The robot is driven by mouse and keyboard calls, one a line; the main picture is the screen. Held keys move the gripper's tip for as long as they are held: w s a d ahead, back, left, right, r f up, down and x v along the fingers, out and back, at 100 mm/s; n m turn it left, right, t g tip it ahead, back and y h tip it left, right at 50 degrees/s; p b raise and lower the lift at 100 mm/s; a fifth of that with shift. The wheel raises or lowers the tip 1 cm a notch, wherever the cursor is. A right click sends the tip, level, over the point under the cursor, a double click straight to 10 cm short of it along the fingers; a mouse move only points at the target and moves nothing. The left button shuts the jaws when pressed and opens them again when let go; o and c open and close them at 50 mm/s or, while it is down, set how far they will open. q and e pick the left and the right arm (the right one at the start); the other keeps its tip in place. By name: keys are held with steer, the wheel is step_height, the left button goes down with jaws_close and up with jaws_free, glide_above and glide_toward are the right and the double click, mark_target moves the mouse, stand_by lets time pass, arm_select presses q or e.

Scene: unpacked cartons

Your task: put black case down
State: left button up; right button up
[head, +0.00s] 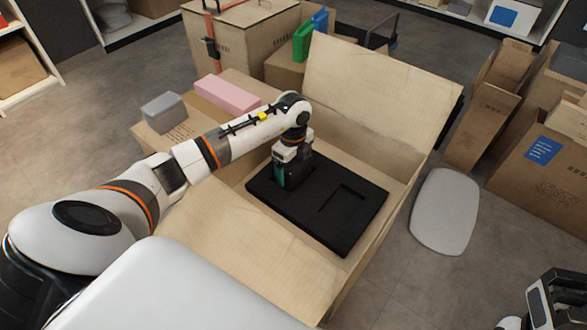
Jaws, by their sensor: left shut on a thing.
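The black case (310,222) is a flat, dark slab with a rectangular recess in its right part. It lies roughly level within the open carton (388,205), inside its walls. My left gripper (283,180) reaches down over the case's upper left part and is shut on it, with a teal piece showing at the fingers. The fingertips and the exact contact are partly hidden. I cannot tell whether the case rests on the carton's bottom. A black and white part of my right arm (553,302) shows at the lower right corner, and its fingers are not clear.
A pink block (227,95) and a grey block (163,112) sit on cardboard behind my left arm. Green (303,42) and blue items stand behind the carton. A pale rounded panel (444,212) lies on the floor to the right, near more cartons (548,165).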

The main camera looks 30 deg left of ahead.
arm_select(q)
steer(key=shift+r, duration=0.1)
steer(key=shift+f, duration=0.3)
steer(key=shift+f, duration=0.3)
